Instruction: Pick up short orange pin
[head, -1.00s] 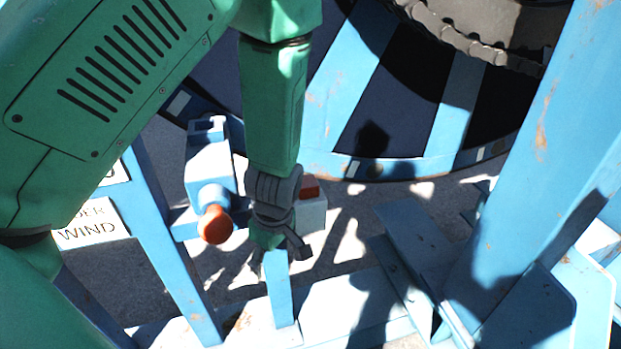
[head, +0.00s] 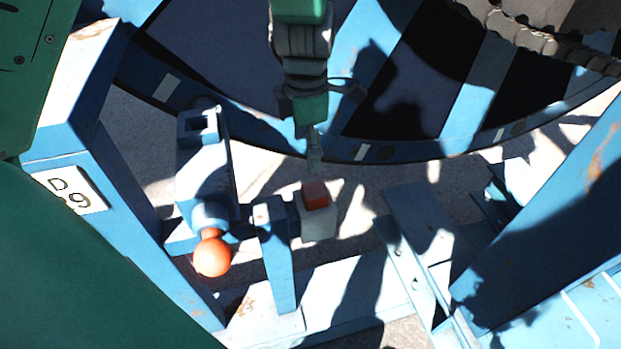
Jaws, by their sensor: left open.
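An orange-red squarish piece (head: 315,194) sits on top of a small pale box (head: 318,222) near the middle of the head view. A round orange knob (head: 212,257) sticks out from a blue block (head: 204,165) to its left. I cannot tell for certain which of the two is the short orange pin. My left gripper (head: 313,145) is open and empty, fingers pointing down. In the picture it is just above the orange-red piece, with a small gap. My right gripper is not in view.
A blue post (head: 277,255) stands between the knob and the pale box. A large blue and black reel (head: 470,105) fills the back. Blue frame beams (head: 560,210) stand at the right, and a beam with a label (head: 72,190) at the left.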

